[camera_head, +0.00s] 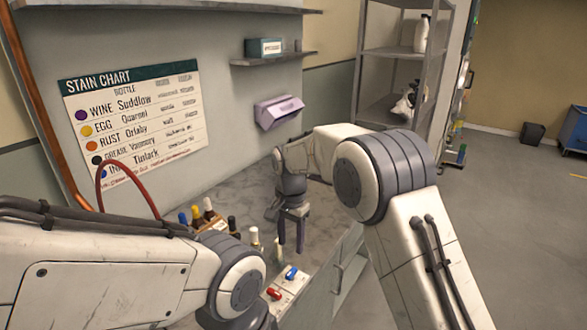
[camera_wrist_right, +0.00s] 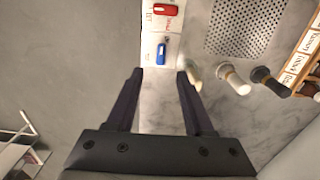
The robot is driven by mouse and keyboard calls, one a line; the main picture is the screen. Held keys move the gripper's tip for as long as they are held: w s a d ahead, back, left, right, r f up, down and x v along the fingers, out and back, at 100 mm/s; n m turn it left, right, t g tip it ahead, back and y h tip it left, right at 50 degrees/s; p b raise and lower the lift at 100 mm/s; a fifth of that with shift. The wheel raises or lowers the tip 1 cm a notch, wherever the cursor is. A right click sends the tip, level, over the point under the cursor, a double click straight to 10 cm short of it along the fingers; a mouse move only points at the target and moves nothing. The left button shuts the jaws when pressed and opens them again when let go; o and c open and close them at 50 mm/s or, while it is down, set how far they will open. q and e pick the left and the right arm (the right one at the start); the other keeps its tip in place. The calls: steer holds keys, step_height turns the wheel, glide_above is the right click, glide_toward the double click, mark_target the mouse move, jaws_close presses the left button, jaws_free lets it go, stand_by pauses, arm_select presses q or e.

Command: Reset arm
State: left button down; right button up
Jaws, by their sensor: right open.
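My right gripper (camera_head: 291,232) is above the grey counter (camera_head: 240,192), fingers pointing down. In the right wrist view its two dark fingers (camera_wrist_right: 160,75) are apart with nothing between them. My left arm comes in from the left and bends at the lower middle of the head view; its gripper is out of view. A blue bottle or clip (camera_head: 291,272) and a red one (camera_head: 273,293) lie on a white labelled card (camera_head: 290,286) near the counter's front edge. In the wrist view the blue one (camera_wrist_right: 162,52) is just beyond the fingertips.
A perforated plate (camera_wrist_right: 240,28) is set in the counter. A stain chart (camera_head: 133,125) and a lilac box (camera_head: 278,111) are on the wall. Metal shelving (camera_head: 405,52) stands behind.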

steer(key=s+d+r+n, duration=0.1)
steer(key=s+r+n, duration=0.35)
steer(key=s, duration=0.75)
steer(key=s+r+n, duration=0.3)
steer(key=s+n, duration=0.2)
steer(key=s, duration=0.7)
steer(key=s+d+f+n+y, duration=0.1)
steer(key=s+d+n, duration=0.3)
steer(key=s, duration=0.5)
steer(key=shift+s+d+f, duration=0.35)
steer(key=shift+s+f, duration=0.05)
steer(key=shift+f, duration=0.25)
